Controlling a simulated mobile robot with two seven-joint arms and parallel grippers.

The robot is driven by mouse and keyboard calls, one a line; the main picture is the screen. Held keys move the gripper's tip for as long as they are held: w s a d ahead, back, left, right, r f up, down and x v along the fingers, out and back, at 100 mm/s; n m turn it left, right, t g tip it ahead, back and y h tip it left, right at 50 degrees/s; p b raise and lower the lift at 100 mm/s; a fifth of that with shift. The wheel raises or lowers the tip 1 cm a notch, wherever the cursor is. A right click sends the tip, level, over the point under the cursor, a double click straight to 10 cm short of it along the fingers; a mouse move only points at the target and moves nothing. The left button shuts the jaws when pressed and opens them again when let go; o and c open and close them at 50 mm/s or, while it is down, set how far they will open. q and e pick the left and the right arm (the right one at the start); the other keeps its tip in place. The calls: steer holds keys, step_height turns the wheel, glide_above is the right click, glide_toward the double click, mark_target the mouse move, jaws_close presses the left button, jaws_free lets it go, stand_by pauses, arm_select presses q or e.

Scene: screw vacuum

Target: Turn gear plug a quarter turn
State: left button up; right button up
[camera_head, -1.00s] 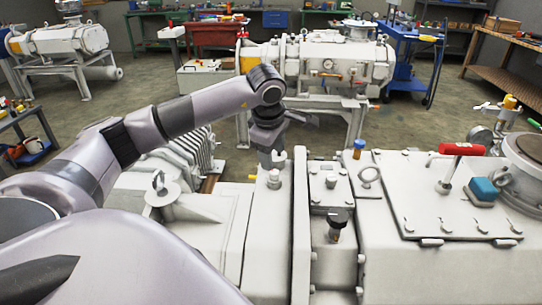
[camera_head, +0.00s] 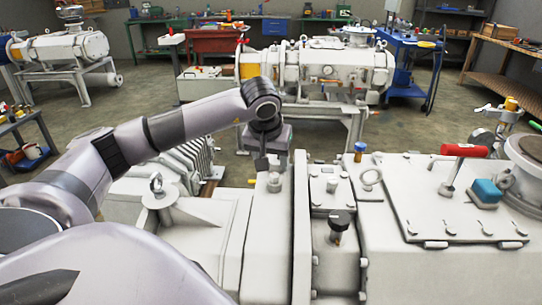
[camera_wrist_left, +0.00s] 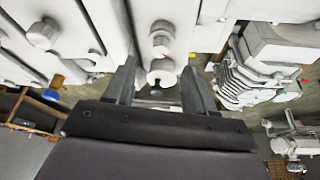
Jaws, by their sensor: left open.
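The gear plug, taken to be the pale bolt-like plug (camera_wrist_left: 162,72), shows in the left wrist view. It lies between and just beyond the two dark fingers of my open left gripper (camera_wrist_left: 158,88). In the head view my left gripper (camera_head: 270,160) points down over the top of the pale machine housing (camera_head: 268,215). Its fingers stand around the plug's place and mostly hide the plug there. I cannot tell whether the fingers touch it. My right gripper is in neither view.
A red-handled valve (camera_head: 463,151) and blue block (camera_head: 485,192) stand further right. Another machine (camera_head: 315,68) stands behind.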

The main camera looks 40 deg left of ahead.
mark_target(274, 175)
arm_select(q)
steer(key=x, duration=0.5)
steer(key=shift+f, duration=0.4)
steer(key=shift+c, duration=0.4)
jaws_close()
